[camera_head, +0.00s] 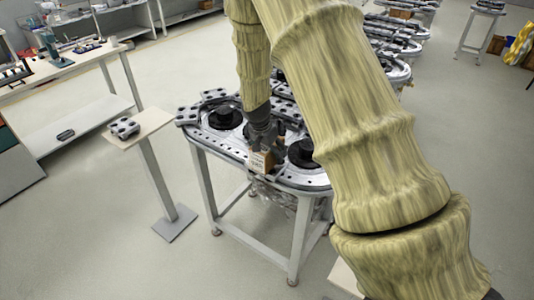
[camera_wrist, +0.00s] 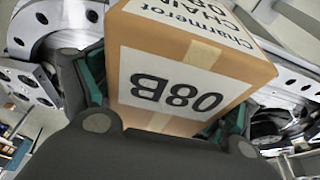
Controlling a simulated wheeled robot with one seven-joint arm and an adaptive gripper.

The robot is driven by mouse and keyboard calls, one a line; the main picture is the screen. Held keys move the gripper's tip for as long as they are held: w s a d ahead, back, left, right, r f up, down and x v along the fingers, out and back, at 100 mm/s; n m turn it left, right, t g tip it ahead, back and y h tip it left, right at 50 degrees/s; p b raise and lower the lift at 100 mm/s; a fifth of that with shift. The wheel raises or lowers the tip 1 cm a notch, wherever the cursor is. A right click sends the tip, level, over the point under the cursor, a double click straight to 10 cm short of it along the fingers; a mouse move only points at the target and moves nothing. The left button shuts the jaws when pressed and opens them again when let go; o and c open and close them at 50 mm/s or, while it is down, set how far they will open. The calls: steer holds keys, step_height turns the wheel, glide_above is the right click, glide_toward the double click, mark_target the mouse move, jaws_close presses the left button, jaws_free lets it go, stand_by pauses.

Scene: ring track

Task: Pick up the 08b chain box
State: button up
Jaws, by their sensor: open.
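The 08b chain box (camera_head: 261,162) is a small brown cardboard box with white labels. It stands at the front edge of the ring track table (camera_head: 222,152). In the wrist view the box (camera_wrist: 185,70) is close and large, with its "08B" label upside down. My gripper (camera_head: 262,140) is over the box, pointing down. In the wrist view my gripper (camera_wrist: 160,100) is open, with a teal-padded finger on each side of the box. I cannot tell whether the pads touch it. The box's lower part is hidden in the wrist view.
Black round hubs (camera_head: 226,117) sit on the track on both sides of the box. A small stand (camera_head: 139,128) with a dark-and-grey part on it is to the left. A workbench (camera_head: 75,62) is at the upper left. The floor in front is clear.

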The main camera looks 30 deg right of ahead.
steer(key=c, duration=1.7)
steer(key=shift+r, duration=0.2)
